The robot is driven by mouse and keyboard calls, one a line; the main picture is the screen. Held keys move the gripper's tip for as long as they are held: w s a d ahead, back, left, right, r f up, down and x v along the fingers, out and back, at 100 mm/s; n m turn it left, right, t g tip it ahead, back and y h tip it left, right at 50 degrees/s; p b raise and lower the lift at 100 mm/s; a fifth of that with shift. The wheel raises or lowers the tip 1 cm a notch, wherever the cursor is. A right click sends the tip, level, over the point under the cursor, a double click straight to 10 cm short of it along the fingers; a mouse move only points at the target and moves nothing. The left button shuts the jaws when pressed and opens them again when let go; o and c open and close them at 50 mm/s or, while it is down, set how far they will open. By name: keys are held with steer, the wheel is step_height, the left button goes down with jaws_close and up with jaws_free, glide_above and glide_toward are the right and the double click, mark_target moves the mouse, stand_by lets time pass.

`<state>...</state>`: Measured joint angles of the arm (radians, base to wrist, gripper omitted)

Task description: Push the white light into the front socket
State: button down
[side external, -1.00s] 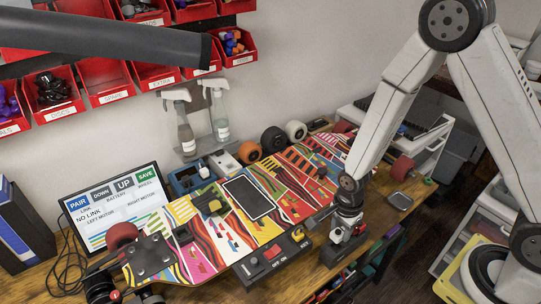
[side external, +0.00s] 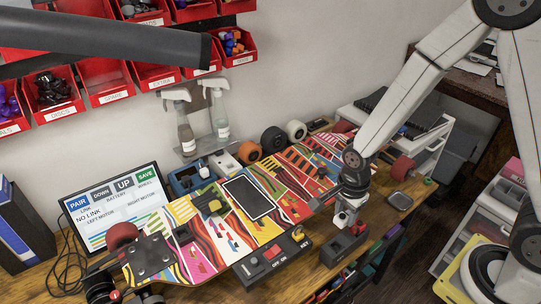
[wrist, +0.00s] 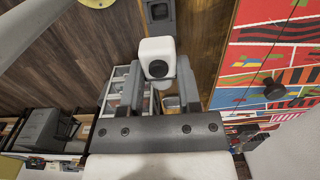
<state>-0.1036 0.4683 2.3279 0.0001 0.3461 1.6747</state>
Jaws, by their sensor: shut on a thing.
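My gripper (side external: 346,206) is shut on the white light (side external: 344,217) and holds it above the table's front edge. In the wrist view the white light (wrist: 156,47), a small white block with a dark round face, sits between the two fingers of my gripper (wrist: 157,84). Below it stands a dark holder (side external: 338,250) with a red light (side external: 359,229) on its right part. The colourful board (side external: 205,255) lies to the left of and behind my gripper. I cannot tell which fitting on the board is the front socket.
A switch box (side external: 264,263) stands at the board's front edge. A monitor (side external: 115,208) is at the left. Spray bottles (side external: 186,134) and loose wheels (side external: 273,139) stand behind the board. A grey tray (side external: 397,200) lies right of my gripper.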

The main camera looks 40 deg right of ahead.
mark_target(345, 215)
stand_by(0.4)
step_height(345, 215, up, 11)
steer(key=w+d+r, duration=0.1)
steer(key=w+d, duration=0.5)
steer(key=w, duration=0.4)
steer(key=w+d, duration=0.6)
steer(key=d, duration=0.6)
steer(key=w+d, duration=0.5)
steer(key=d, duration=0.7)
steer(key=shift+f, duration=2.95)
steer(key=shift+f, duration=0.2)
steer(key=shift+f, duration=2.45)
